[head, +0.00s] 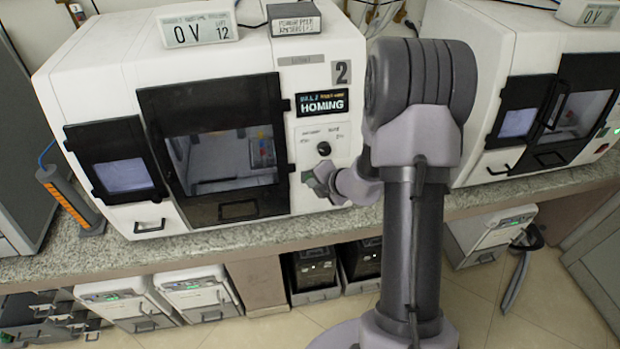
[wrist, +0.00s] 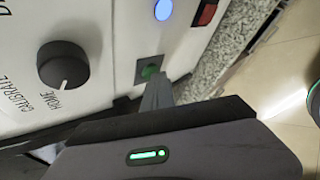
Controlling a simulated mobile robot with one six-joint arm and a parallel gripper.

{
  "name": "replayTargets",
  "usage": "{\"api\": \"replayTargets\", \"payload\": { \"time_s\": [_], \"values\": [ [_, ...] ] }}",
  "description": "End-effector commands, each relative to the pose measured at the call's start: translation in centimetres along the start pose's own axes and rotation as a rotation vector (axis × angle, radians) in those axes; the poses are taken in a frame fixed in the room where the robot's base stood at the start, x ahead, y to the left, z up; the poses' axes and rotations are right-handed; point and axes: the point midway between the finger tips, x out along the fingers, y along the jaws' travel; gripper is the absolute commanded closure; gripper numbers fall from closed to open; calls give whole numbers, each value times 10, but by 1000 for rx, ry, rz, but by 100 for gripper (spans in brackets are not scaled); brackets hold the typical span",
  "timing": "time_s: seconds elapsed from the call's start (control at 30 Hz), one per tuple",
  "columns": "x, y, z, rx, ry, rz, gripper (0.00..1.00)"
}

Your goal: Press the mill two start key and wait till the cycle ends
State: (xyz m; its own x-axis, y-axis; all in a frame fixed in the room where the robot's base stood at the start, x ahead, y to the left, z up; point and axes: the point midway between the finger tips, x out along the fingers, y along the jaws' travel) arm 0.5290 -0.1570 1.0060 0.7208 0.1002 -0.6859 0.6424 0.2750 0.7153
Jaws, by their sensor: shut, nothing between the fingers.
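Mill two (head: 110,75) is a white machine with a dark-framed window and a grey "2" plate. Its display (head: 322,103) reads HOMING. In the wrist view its panel has a black knob (wrist: 63,66) with its white mark towards HOME. A green key (wrist: 150,70) on a dark square plate lies to the knob's right; I see no label on it. My gripper (wrist: 156,88) is shut and empty, its fingertips at the lower edge of the green key and partly covering it. I cannot tell if they touch it. In the head view my gripper (head: 322,182) is at the panel's lower part.
A blue lit round lamp (wrist: 163,10) and a red switch (wrist: 206,13) are on the panel near the key. The granite counter edge (wrist: 230,50) runs close below. A second white machine (head: 480,60) stands to the right. Boxes and bins fill the space under the counter.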

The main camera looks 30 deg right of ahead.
Motion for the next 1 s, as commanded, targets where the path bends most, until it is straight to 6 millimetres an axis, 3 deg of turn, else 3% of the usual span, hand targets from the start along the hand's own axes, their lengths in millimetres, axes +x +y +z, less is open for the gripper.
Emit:
{"api": "replayTargets", "payload": {
  "time_s": [0.57,1.0],
  "values": [
    [-11,-8,-8,0,0,0,100],
    [-40,-30,-29,1,0,0,100]
  ]
}}
